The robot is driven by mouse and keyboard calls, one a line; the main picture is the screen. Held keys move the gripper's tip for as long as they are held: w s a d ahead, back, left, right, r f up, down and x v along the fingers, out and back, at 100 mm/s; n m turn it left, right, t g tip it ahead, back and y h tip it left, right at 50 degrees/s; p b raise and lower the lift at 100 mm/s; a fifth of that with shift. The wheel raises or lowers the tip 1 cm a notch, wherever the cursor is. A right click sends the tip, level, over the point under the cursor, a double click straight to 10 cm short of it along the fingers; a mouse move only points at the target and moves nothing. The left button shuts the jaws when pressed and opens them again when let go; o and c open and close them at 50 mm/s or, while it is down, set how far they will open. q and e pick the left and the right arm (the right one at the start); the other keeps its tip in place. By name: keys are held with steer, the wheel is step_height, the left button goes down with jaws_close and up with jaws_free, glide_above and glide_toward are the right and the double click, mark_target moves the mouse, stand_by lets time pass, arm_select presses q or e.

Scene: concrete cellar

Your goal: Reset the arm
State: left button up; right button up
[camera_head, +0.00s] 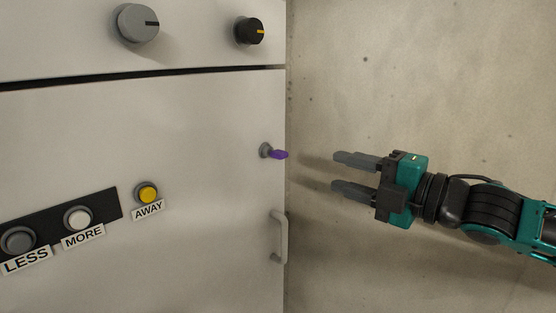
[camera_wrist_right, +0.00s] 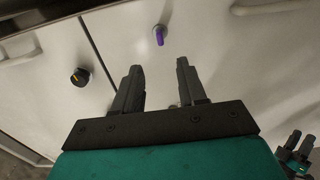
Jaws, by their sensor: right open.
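My right gripper (camera_head: 334,171) is open and empty in the head view. Its two grey fingers point left toward the cabinet front, with a gap between them. In the right wrist view its fingers (camera_wrist_right: 159,64) are apart, and a purple key-like switch (camera_wrist_right: 159,36) shows beyond them. In the head view the purple switch (camera_head: 279,154) sits on a grey round base near the cabinet's right edge, left of the fingertips and apart from them. My left gripper (camera_wrist_right: 298,146) shows small at the lower right of the wrist view, its two dark fingers apart.
The pale cabinet (camera_head: 190,110) carries a grey knob (camera_head: 136,23), a black knob (camera_head: 250,31), a yellow AWAY button (camera_head: 148,194), a white MORE button (camera_head: 78,218), a grey LESS button (camera_head: 17,240) and a handle (camera_head: 280,237). A bare concrete wall (camera_head: 420,80) stands at the right.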

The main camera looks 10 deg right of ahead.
steer(key=shift+s+d, duration=0.2)
steer(key=shift+s, duration=0.15)
steer(key=a+f+m+h, duration=0.1)
steer(key=a+f+m, duration=0.2)
steer(key=f+m, duration=0.55)
steer(key=a+f+m+h, duration=0.1)
steer(key=a+f+m, duration=0.15)
steer(key=f, duration=1.05)
steer(key=s+d+f+m+g+h, duration=0.1)
steer(key=s+f+m+h, duration=0.2)
steer(key=s+f+m, duration=0.3)
steer(key=s+f+m+g+h, duration=0.2)
steer(key=s+f+m+h, duration=0.2)
steer(key=s+f, duration=0.6)
step_height(320, 180, down, 6)
steer(key=shift+s+d+f+m, duration=0.2)
steer(key=shift+s+d+m, duration=0.15)
steer(key=shift+m, duration=0.65)
